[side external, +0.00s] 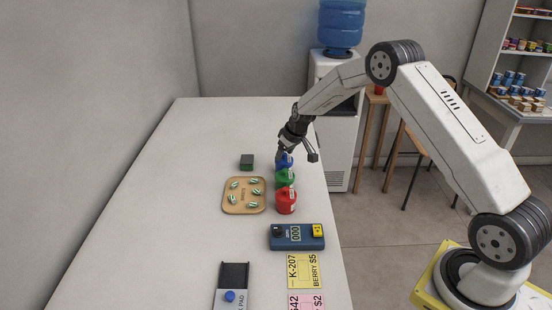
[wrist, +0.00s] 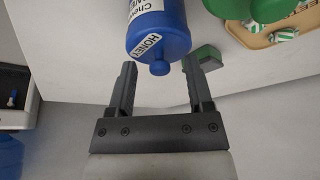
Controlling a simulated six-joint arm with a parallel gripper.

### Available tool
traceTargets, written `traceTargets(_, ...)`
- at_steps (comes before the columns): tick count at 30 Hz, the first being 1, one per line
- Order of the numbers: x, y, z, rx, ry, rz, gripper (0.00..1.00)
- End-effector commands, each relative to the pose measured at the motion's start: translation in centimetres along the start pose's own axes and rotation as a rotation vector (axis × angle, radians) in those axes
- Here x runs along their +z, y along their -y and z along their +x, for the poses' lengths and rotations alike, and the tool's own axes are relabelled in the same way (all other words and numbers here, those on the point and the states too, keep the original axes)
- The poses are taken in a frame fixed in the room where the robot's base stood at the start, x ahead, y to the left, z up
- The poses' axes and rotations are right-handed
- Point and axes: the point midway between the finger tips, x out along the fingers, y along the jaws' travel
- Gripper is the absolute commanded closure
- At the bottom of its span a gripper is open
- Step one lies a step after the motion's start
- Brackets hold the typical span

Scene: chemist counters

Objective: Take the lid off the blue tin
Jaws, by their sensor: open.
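The blue tin (side external: 285,161) stands on the counter at the far end of a row of tins, partly hidden by my gripper in the side external view. In the wrist view the blue tin (wrist: 158,30) has a white label and a lid (wrist: 160,50) with a round knob (wrist: 159,68). My gripper (wrist: 158,75) is open, its fingers on either side of the knob with gaps to both. I cannot tell whether they are level with it. In the side external view my gripper (side external: 281,155) is tilted down at the tin.
A green tin (side external: 285,179) and a red tin (side external: 287,202) stand close in front of the blue one. A wooden tray (side external: 244,208) with several wrapped sweets and a dark green box (side external: 247,162) are to the left. A blue counter device (side external: 297,238) is nearer.

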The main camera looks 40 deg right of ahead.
Motion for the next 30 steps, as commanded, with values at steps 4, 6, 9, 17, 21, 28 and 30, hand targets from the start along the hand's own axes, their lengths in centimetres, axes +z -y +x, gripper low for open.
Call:
traceTargets(4,0.00,0.01,-0.01,0.000,0.000,0.000,0.34)
traceTargets(6,0.00,0.00,-0.01,0.000,0.000,0.000,0.34)
traceTargets(9,0.00,0.00,-0.02,0.000,0.000,0.000,0.34)
traceTargets(17,0.01,0.00,-0.02,0.000,0.000,0.000,0.94)
traceTargets(21,0.01,0.00,-0.03,0.000,0.000,0.000,1.00)
traceTargets(28,-0.01,0.00,-0.04,0.000,0.000,0.000,1.00)
traceTargets(30,-0.04,-0.01,-0.10,0.000,0.000,0.000,1.00)
